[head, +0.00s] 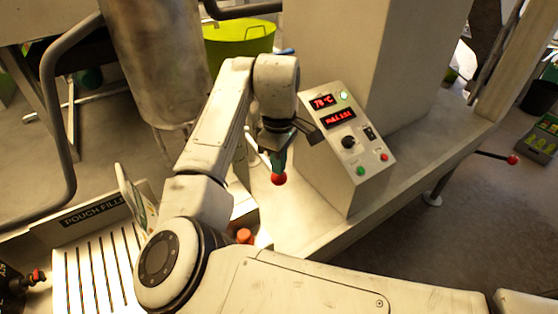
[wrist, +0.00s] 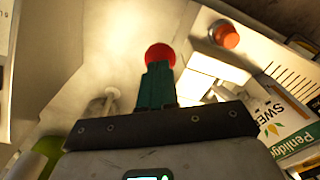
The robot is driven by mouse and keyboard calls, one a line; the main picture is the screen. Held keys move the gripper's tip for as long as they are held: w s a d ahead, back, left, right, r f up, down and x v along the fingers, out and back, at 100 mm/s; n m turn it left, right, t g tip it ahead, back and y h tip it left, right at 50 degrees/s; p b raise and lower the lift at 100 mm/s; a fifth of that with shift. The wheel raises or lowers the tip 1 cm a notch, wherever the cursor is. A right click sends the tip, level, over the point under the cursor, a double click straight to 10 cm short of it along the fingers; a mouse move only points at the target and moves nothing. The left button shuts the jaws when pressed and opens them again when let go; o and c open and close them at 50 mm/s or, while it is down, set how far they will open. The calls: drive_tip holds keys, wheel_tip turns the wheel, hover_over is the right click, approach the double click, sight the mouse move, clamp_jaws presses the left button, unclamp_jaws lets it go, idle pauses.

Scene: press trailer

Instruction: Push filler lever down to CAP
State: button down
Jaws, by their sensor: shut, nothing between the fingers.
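A round red knob (head: 279,179), which looks like the filler lever's end, sits right below the tip of my gripper (head: 278,166). In the wrist view, the red knob (wrist: 160,54) shows just beyond the teal fingertips (wrist: 158,70). My gripper is shut and empty, with its fingers pointing down at the knob; they overlap it in view, and I cannot tell whether they touch. The lever's rod is hidden behind my gripper and arm. No CAP mark is legible in either view.
A control box (head: 347,150) with red displays and buttons stands close to the right of my gripper. A POUCH FILLS sign (head: 95,208) and slotted tray (head: 95,270) are at lower left. An orange-red cap (head: 245,236) is near my arm. Another red-ended rod (head: 513,160) sticks out at right.

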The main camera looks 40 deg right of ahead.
drive_tip(key=shift+w+d+f+b, duration=0.1)
drive_tip(key=shift+w+f+b, duration=0.1)
drive_tip(key=shift+f, duration=0.7)
drive_tip(key=shift+w+f+b, duration=0.2)
drive_tip(key=shift+f, duration=0.65)
drive_tip(key=shift+r, duration=0.2)
wheel_tip(320, 180, up, 10)
drive_tip(key=p, duration=1.1)
drive_tip(key=shift+f, duration=0.1)
